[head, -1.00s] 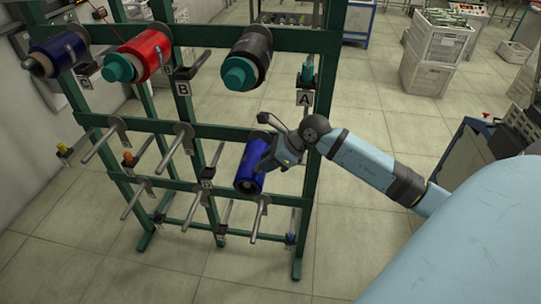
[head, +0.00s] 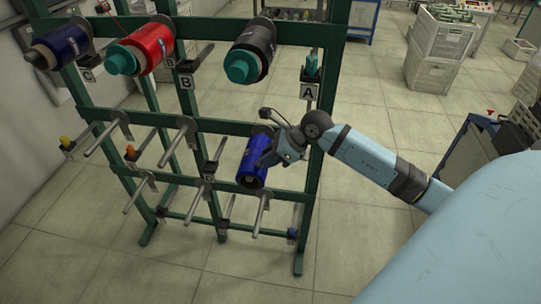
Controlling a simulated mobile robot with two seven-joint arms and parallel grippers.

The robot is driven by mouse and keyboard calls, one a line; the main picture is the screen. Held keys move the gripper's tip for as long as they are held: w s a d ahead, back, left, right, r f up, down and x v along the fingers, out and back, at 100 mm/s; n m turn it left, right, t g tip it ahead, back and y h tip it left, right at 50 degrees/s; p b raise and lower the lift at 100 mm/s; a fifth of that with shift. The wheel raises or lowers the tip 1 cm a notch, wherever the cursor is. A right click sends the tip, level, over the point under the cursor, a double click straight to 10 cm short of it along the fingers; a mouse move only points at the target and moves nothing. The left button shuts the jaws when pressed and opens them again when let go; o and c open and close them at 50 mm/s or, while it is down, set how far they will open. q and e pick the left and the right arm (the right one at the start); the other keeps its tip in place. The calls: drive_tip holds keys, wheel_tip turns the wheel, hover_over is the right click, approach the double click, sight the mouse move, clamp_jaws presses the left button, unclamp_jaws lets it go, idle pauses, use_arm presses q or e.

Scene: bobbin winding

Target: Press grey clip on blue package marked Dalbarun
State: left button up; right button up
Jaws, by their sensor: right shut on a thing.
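A blue package (head: 251,172) sits on a peg in the middle row of the green rack, at the right, tilted with its near end low. Its Dalbarun marking is not legible. My right gripper (head: 266,160) is at the right side of this package, its fingers shut and touching or very close to the package surface. The grey clip is between the fingers, mostly hidden by them; I cannot tell how it sits on the package. My left gripper is not in view.
The top row holds another blue package (head: 62,46), a red package (head: 151,48) and a black package (head: 254,48). Bare pegs (head: 180,140) stick out left of and below my gripper. A green post (head: 325,130) stands close behind my right wrist. Crates (head: 436,60) stand at the back right.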

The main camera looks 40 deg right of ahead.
drive_tip(key=shift+f, duration=0.1)
idle(0.3)
drive_tip(key=shift+s+d+r+p, duration=0.35)
drive_tip(key=shift+r+p, duration=0.1)
drive_tip(key=shift+r, duration=0.45)
drive_tip(key=shift+s+d+r+p, duration=0.3)
drive_tip(key=shift+r+p, duration=0.2)
drive_tip(key=shift+r, duration=0.35)
drive_tip(key=shift+s+d+r+p, duration=0.25)
drive_tip(key=shift+s+r+p, duration=0.2)
drive_tip(key=shift+r, duration=0.45)
